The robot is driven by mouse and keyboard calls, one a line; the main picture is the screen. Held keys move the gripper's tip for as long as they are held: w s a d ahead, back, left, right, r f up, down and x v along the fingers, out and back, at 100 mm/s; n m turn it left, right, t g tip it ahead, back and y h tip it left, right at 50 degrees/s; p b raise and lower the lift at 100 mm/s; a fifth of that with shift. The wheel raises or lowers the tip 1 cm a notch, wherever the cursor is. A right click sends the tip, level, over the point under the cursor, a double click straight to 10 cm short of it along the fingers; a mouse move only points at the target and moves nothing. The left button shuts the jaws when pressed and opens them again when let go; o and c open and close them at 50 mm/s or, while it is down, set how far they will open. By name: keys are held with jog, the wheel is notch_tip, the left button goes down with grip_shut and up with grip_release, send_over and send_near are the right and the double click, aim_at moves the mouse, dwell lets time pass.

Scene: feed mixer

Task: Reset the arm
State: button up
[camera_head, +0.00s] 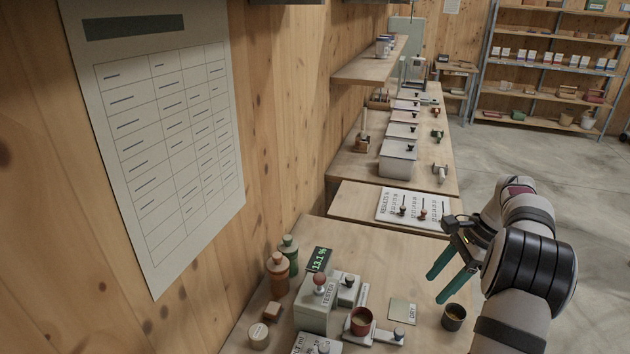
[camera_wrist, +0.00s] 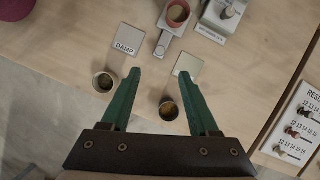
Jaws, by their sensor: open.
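My gripper (camera_head: 435,290) is at the end of my arm at the right of the head view, above the near bench's right edge. Its two teal fingers are spread, and in the wrist view (camera_wrist: 160,74) nothing is held between them. A dark cup with brownish contents (camera_head: 453,317) stands on the bench below the gripper. In the wrist view this dark cup (camera_wrist: 168,108) shows between the fingers, nearer the right one. A second cup (camera_wrist: 104,82) shows just left of the left finger.
A tester (camera_head: 317,311) stands on the bench with a red cup (camera_head: 361,321) on its arm. A DRY card (camera_head: 403,309) and a DAMP card (camera_wrist: 130,38) lie nearby. Bottles (camera_head: 279,270) stand by the wall. A results board (camera_head: 410,210) lies farther back. Floor is open at right.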

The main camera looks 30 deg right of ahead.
jog(key=w+a+r+n+g, duration=0.1)
jog(key=a+r+n, duration=0.15)
jog(key=a, duration=0.45)
jog(key=w+a+r+n, duration=0.2)
jog(key=a+r, duration=0.1)
jog(key=a, duration=0.3)
jog(key=s+a+r+n+g+h, duration=0.1)
jog(key=s+a+n, duration=0.2)
jog(key=a, duration=0.5)
jog(key=s+a+r+n, duration=0.2)
jog(key=s+a+n, duration=0.1)
jog(key=a, duration=0.6)
jog(key=s+a+f+n, duration=0.2)
jog(key=s+a+n, duration=0.1)
jog(key=s, duration=0.3)
jog(key=s+a+f+n+h, duration=0.1)
jog(key=s+a+f+n, duration=0.1)
jog(key=s+a+n, duration=0.2)
jog(key=s+a, duration=0.2)
jog(key=s, duration=0.1)
jog(key=shift+s+f, duration=0.2)
jog(key=shift+f, duration=0.2)
